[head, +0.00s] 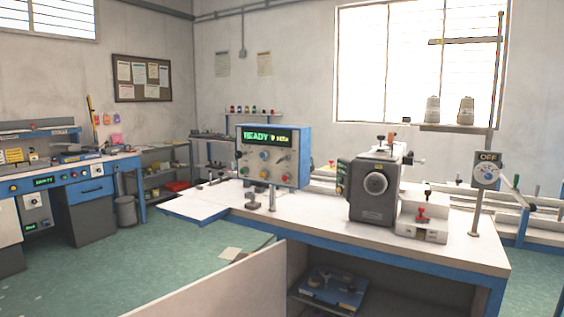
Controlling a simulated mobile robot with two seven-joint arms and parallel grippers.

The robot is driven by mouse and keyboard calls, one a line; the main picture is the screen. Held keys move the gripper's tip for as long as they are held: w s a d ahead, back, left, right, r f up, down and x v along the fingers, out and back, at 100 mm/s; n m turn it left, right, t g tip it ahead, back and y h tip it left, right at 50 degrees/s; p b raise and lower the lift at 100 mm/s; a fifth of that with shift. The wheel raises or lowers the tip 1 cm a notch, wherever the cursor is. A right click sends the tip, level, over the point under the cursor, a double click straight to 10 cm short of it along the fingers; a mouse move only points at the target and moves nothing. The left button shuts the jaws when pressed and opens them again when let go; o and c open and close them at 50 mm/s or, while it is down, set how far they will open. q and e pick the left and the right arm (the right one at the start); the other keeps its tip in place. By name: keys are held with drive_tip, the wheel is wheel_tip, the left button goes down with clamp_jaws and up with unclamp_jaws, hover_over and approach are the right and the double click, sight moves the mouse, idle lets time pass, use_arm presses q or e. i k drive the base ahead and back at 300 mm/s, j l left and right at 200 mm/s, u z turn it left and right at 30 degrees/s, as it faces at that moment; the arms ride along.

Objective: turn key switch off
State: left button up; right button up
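A control box (273,158) with a blue frame stands on a post on the white sewing table. Its green display reads "READY" and more small text. Its face has several coloured buttons and knobs; a small dark switch (282,159) sits at their right, too small to tell whether it is the key switch. A grey box with an "OFF" label and round blue-and-white dial (487,174) is on a post at the table's right end. Neither of my grippers is in view.
A grey sewing machine (375,188) stands mid-table, with a white box (423,217) bearing a red part beside it. Two thread cones (433,110) sit on a rack behind. A blue bench (85,190) is at the left. Green floor (120,250) between is mostly open.

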sight(287, 157)
drive_tip(key=l, duration=0.45)
drive_tip(key=i+l, duration=0.2)
drive_tip(key=l, duration=0.15)
drive_tip(key=i+l+u, duration=0.1)
drive_tip(key=l, duration=0.25)
drive_tip(key=i+l+u, duration=0.1)
drive_tip(key=i, duration=1.1)
